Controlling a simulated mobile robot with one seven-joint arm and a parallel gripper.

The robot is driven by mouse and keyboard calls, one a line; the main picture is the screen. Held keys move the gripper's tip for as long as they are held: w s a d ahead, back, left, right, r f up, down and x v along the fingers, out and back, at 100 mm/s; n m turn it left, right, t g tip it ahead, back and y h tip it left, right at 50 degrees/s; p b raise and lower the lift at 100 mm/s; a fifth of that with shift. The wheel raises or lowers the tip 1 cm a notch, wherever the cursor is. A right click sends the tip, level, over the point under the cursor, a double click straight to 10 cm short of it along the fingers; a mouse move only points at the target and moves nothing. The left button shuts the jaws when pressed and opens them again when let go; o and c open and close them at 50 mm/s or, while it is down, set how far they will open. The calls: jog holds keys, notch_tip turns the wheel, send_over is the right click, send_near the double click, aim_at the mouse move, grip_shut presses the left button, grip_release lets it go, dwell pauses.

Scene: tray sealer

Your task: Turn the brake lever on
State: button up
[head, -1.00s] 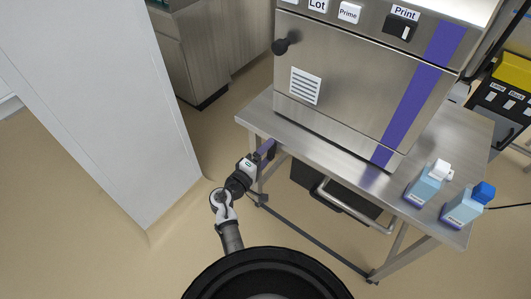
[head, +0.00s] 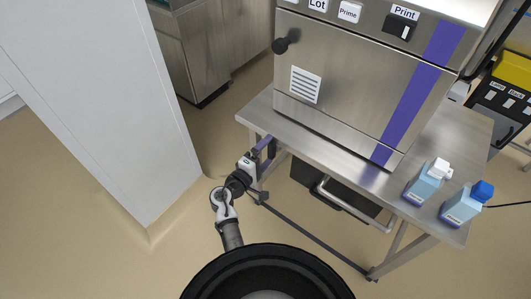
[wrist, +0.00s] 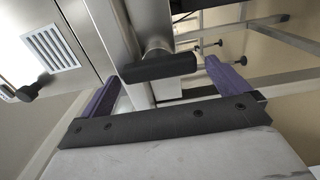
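A black bar-shaped handle (wrist: 160,67) on a round metal stem shows in the wrist view, beside a steel post. It looks like the brake lever, but I cannot confirm this. In the head view a dark piece (head: 271,150) by the table's left corner seems to be the same handle. My gripper (head: 267,154) is at that corner with its purple fingers spread. In the wrist view my gripper (wrist: 163,84) is open, with one finger on each side of the handle; no contact is visible.
The steel tray sealer (head: 345,85) stands on a steel table (head: 330,145), with a black knob (head: 285,45) on its front. Two blue bottles, one white-capped (head: 425,184) and one blue-capped (head: 463,205), stand at the right. A white wall block (head: 95,105) is at the left.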

jog(key=b+v, duration=0.2)
jog(key=v, duration=1.2)
jog(key=shift+w+r, duration=0.1)
jog(key=shift+r, duration=0.05)
